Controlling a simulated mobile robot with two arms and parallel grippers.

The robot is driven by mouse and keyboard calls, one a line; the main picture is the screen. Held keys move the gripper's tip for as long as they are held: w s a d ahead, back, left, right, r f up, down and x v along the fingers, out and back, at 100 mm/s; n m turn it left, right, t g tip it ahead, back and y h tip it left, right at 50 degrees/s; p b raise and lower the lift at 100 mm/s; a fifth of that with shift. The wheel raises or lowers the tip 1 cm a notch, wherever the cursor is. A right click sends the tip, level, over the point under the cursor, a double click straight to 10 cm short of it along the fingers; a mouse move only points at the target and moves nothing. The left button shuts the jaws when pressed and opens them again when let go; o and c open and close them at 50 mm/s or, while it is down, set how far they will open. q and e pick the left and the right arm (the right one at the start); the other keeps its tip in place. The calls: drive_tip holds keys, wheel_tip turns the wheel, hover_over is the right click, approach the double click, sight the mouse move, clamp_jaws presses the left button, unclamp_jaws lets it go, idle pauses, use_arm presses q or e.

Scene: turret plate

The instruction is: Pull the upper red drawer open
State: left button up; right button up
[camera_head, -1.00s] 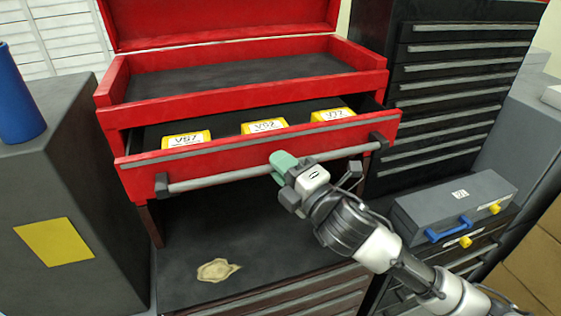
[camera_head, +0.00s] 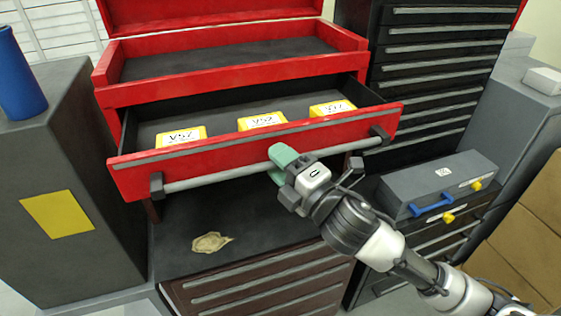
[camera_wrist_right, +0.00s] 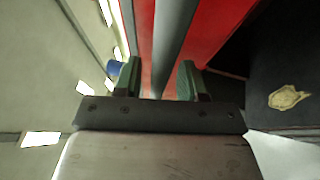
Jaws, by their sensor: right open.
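The upper red drawer (camera_head: 230,148) stands pulled out of the red tool chest (camera_head: 240,73), with several yellow boxes (camera_head: 262,121) with white labels inside. Its grey bar handle (camera_head: 220,178) runs along the red front. My right gripper (camera_head: 283,160) is at the middle of the handle, its green fingers by the bar. In the right wrist view the open green fingers (camera_wrist_right: 158,80) lie on either side of the grey bar (camera_wrist_right: 174,45), with gaps showing beside it. My left gripper is not in view.
A dark cabinet with a blue cylinder (camera_head: 20,85) stands at left. A grey case (camera_head: 435,182) with a blue handle is at right. A beige patch (camera_head: 211,242) lies on the dark surface below the drawer. Black drawers (camera_head: 440,60) stand behind.

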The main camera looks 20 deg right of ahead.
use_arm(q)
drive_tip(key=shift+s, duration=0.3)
use_arm(e)
drive_tip(key=shift+s, duration=0.2)
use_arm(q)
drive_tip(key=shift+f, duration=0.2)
use_arm(e)
drive_tip(key=v, duration=1)
drive_tip(key=shift+s, duration=0.2)
drive_tip(key=shift+d, duration=0.2)
drive_tip(key=shift+f, duration=0.1)
